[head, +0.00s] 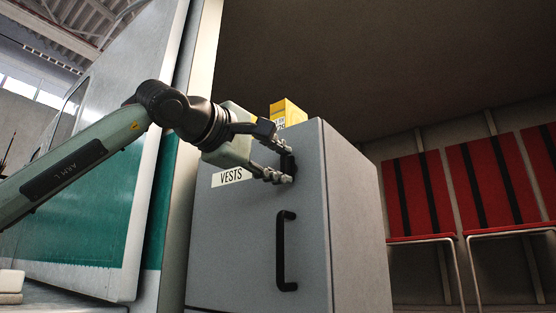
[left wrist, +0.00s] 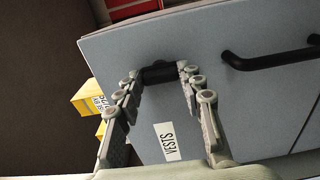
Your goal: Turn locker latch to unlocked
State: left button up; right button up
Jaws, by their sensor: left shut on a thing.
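The grey locker (head: 240,255) stands in the middle of the head view, its door facing me, with a "VESTS" label (head: 229,177). The black latch (head: 289,163) sits near the upper right of the door, above the black door handle (head: 281,250). My left gripper (head: 280,153) is at the latch, its fingers shut on it and partly hiding it. In the left wrist view the dark latch (left wrist: 159,73) lies between the two fingertips. The door handle (left wrist: 270,60) shows to its right there. I cannot tell the latch's exact setting. My right gripper is not in view.
A yellow box (head: 289,111) rests on top of the locker. Red seats (head: 418,195) line the wall at the right. A white and green panel (head: 110,210) stands left of the locker, behind my left arm.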

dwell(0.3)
pick_arm(q)
jog(key=o, duration=1.2)
jog(key=shift+c, duration=0.2)
jog(key=v, duration=1.2)
